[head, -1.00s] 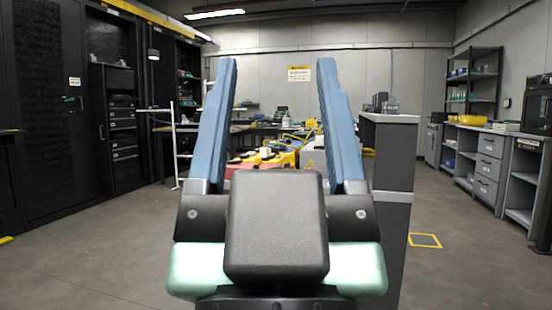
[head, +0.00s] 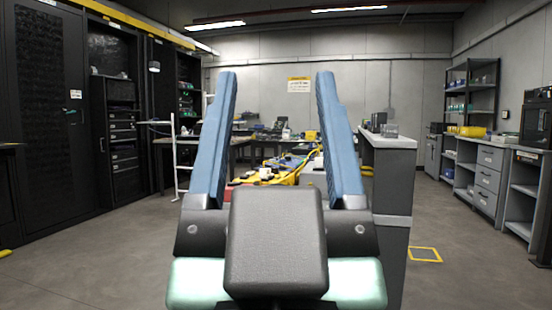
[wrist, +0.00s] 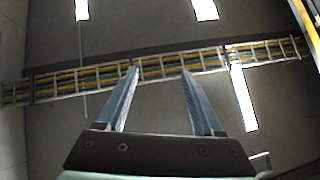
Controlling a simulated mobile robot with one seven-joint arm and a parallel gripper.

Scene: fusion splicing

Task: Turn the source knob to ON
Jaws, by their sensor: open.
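My gripper (head: 276,80) is open and empty, its two blue fingers pointing up in the middle of the head view. In the wrist view my gripper (wrist: 160,70) points toward the ceiling, with nothing between its fingers. I cannot make out the source knob in either view. A cluttered workbench with yellow and red items (head: 275,172) stands ahead, seen between and behind the fingers. My gripper hides part of that bench.
A grey cabinet (head: 388,190) stands close ahead on the right. Black racks (head: 45,120) line the left wall, with a white ladder-like frame (head: 175,160) near them. Drawers (head: 488,180) and shelves stand at the right. Bare floor lies on both sides.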

